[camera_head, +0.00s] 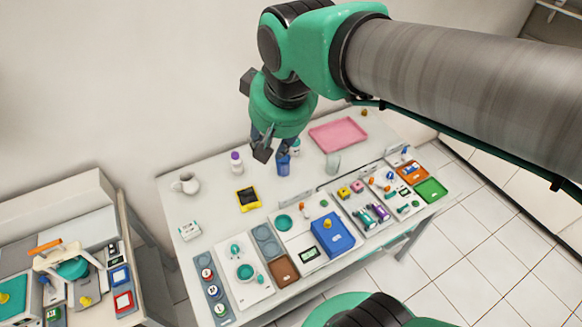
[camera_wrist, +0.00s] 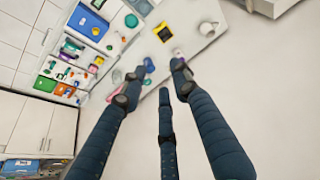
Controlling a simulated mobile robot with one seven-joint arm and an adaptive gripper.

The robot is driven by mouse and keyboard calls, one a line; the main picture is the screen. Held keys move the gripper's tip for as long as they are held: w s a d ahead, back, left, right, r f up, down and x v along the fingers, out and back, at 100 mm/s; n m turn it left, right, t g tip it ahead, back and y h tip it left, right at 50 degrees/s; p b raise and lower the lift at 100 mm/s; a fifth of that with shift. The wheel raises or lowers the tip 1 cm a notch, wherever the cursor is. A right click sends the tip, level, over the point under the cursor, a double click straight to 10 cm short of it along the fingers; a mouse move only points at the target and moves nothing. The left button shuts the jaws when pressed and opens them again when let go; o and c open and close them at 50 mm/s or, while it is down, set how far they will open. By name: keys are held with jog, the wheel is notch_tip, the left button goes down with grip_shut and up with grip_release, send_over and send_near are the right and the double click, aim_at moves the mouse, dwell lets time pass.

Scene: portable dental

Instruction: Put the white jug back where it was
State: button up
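The white jug (camera_head: 186,183) stands upright at the back left of the table (camera_head: 207,208), with bare tabletop around it. In the wrist view the jug (camera_wrist: 207,28) is at the upper right, beyond the right finger's tip. My gripper (camera_head: 269,148) hangs above the back of the table, right of the jug and apart from it. In the wrist view its dark fingers (camera_wrist: 156,71) are spread, with nothing held between them. I cannot see any mark showing where the jug stood before.
A purple-capped bottle (camera_head: 236,162), a yellow device (camera_head: 248,199) and a blue cup (camera_head: 283,166) stand between the jug and the right side. A pink tray (camera_head: 338,135) lies at the back right. Dental trays and a blue box (camera_head: 326,236) fill the front.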

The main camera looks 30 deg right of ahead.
jog(key=s+d+f, duration=0.1)
jog(key=s+f, duration=0.2)
jog(key=s, duration=0.5)
jog(key=shift+s+d+t, duration=0.3)
jog(key=shift+s+t, duration=0.05)
jog(key=shift+t, duration=0.05)
notch_tip(320, 180, down, 4)
jog(key=b, duration=0.4)
jog(key=shift+f, duration=0.25)
jog(key=shift+b, duration=0.3)
